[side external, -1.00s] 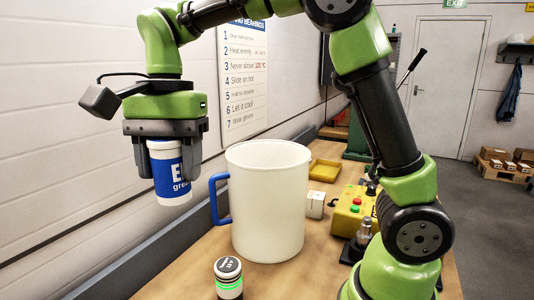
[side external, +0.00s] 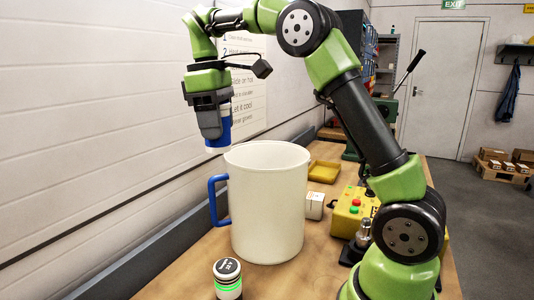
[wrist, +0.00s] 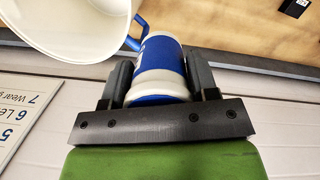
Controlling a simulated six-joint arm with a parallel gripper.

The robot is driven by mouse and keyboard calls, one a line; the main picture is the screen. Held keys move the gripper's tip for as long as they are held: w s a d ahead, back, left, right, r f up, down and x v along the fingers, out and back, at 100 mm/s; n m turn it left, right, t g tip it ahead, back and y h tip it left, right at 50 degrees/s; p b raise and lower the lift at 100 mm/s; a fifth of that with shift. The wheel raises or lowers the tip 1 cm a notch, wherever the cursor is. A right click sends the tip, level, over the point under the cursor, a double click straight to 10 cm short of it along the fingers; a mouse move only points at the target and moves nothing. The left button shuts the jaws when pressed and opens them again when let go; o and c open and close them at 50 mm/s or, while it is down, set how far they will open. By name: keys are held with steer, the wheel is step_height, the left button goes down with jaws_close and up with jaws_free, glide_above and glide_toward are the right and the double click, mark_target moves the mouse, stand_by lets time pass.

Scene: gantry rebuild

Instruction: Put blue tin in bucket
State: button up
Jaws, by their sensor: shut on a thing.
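My gripper (side external: 212,122) is shut on the blue tin (side external: 219,139), a blue and white cylinder, and holds it up in the air. In the side view the tin hangs close to the upper left rim of the bucket, mostly hidden by the jaws. In the wrist view the tin (wrist: 160,62) sits between the two dark fingers (wrist: 158,80). The bucket (side external: 268,205) is a large white open vessel with a blue handle on its left, standing upright on the bench. In the wrist view the bucket (wrist: 75,30) is at the upper left, beside the tin.
A small dark-lidded jar with a green band (side external: 228,280) stands in front of the bucket. A white box (side external: 314,205), a yellow tray (side external: 324,171) and a yellow control box with buttons (side external: 351,212) are to the right. A white wall runs along the left.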

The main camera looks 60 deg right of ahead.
mark_target(265, 201)
steer(key=s+d+n+t+h, duration=0.1)
steer(key=s+d+n, duration=0.2)
steer(key=d+n, duration=1.05)
steer(key=shift+n, duration=0.45)
steer(key=f, duration=2.9)
steer(key=shift+a, duration=0.4)
steer(key=o, duration=1)
steer(key=shift+f, duration=0.1)
steer(key=shift+o, duration=0.2)
steer(key=r, duration=0.4)
steer(key=a+r, duration=0.1)
steer(key=r, duration=0.7)
steer(key=shift+a+r, duration=0.1)
steer(key=shift+a, duration=0.15)
